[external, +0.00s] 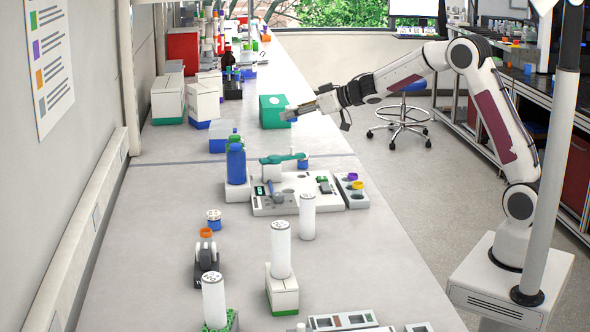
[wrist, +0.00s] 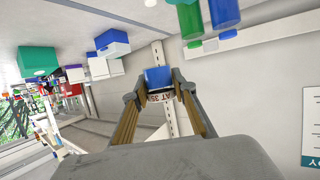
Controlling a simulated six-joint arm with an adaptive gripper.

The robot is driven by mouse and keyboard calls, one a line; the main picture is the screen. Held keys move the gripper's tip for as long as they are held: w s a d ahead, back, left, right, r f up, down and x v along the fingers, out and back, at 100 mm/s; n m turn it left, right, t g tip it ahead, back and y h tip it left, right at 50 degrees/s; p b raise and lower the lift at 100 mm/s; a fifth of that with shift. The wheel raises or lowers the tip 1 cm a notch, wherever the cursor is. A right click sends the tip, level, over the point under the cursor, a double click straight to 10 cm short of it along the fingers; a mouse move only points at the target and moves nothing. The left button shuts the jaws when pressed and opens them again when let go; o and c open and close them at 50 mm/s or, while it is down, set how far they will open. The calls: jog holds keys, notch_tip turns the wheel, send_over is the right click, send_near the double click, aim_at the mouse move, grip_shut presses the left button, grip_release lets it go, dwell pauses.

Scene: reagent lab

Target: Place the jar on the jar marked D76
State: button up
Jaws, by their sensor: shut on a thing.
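My gripper (external: 291,113) is stretched out to the left above the bench, close to a green box. In the wrist view my gripper (wrist: 158,90) is shut on a small jar (wrist: 158,77), blue with a pale label whose lettering reads roughly "AT 35". The held jar is hard to make out in the external view. A small blue-and-white jar (external: 214,220) stands on the bench at the left front, and another small blue one (external: 303,163) is beside the white instrument. No D76 marking is legible, so I cannot tell which jar bears it.
A green box (external: 274,111) stands by my gripper. Blue bottle (external: 236,164), white instrument (external: 272,205) and tall white cylinders (external: 281,250) occupy the middle and front. White cartons (external: 202,103) line the back left. Bare bench (external: 140,235) lies at the left front.

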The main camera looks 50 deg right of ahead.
jog(key=w+a+n+g+y, duration=0.1)
jog(key=a+n+y, duration=0.2)
jog(key=a, duration=1.5)
jog(key=n+g+y, duration=0.3)
send_over(214, 213)
jog(key=f, duration=0.1)
jog(key=shift+t, duration=0.3)
jog(key=shift+f, duration=2.2)
jog(key=shift+f, duration=0.1)
jog(key=shift+f, duration=3.05)
jog(key=shift+f, duration=1.9)
jog(key=shift+f, duration=0.1)
